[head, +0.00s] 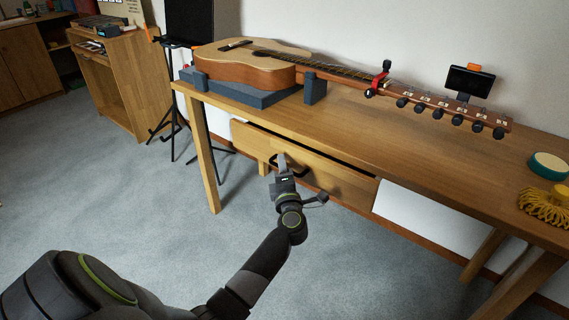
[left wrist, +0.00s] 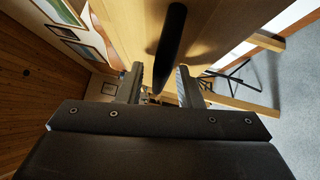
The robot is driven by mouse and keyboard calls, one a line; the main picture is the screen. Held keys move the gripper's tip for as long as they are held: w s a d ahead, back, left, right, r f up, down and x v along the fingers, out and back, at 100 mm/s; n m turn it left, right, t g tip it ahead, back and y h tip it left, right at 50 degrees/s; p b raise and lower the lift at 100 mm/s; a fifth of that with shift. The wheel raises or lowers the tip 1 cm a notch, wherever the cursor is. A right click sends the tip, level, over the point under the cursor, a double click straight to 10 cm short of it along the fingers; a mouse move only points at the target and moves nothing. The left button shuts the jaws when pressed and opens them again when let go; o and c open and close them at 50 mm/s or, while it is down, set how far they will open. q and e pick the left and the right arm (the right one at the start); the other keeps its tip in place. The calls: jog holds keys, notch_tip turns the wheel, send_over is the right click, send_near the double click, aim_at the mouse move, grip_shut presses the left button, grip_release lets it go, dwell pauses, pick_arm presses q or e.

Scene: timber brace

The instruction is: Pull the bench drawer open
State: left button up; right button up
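The bench drawer (head: 340,178) is a wooden front under the bench top, with a dark gap along its upper edge; I cannot tell for sure how far it stands out. Its dark bar handle (head: 302,170) is partly hidden by my left gripper (head: 283,163), which is at the drawer front. In the left wrist view the black handle (left wrist: 171,45) lies between the two fingers of the left gripper (left wrist: 160,87). The fingers are apart, with space showing on both sides of the handle. My right gripper is in neither view.
The wooden bench (head: 440,160) carries a guitar (head: 250,72) on a dark cradle (head: 245,93), its neck resting toward the right. A teal-rimmed round tin (head: 549,165) and a yellow brush (head: 546,205) are at the right. The grey floor in front is clear.

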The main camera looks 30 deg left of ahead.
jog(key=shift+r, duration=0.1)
pick_arm(q)
grip_shut()
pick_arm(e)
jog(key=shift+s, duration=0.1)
pick_arm(q)
jog(key=shift+s, duration=0.15)
jog(key=s+a+p, duration=0.2)
jog(key=s+p, duration=0.6)
jog(key=s, duration=1.9)
jog(key=shift+s, duration=0.35)
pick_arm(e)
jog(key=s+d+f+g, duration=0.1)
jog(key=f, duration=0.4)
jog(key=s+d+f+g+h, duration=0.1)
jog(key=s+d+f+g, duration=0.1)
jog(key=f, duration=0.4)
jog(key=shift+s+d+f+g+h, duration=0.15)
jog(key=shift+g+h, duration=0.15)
pick_arm(q)
jog(key=shift+a, duration=0.1)
